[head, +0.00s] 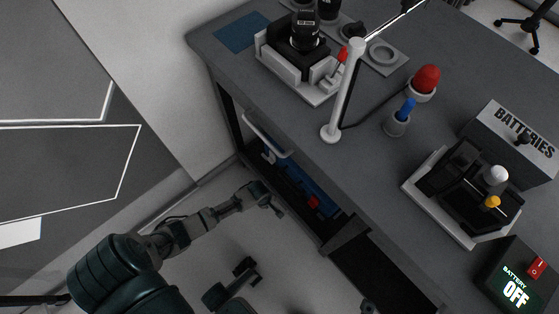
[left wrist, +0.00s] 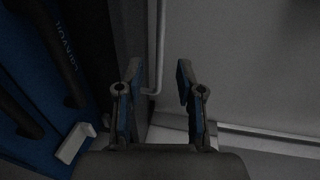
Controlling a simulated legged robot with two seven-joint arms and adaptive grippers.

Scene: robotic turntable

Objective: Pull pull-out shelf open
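The pull-out shelf sits under the grey desk, with blue items (head: 312,192) inside the opening. Its pale bar handle (head: 268,138) shows at the desk's front edge. My left gripper (head: 270,198) is below the handle, near the shelf opening. In the left wrist view, my left gripper (left wrist: 160,95) is open with nothing held. The pale handle bar (left wrist: 155,50) appears between its fingertips, nearer the left finger; contact cannot be told. Dark parts at the bottom of the head view may be mine; I cannot make out the right gripper's fingers.
On the desk stand a white post (head: 342,95), a red button (head: 426,79), a batteries box (head: 512,140) and a device with joysticks (head: 465,190). A pale wall (head: 165,70) rises left of the desk. Open floor lies before the shelf.

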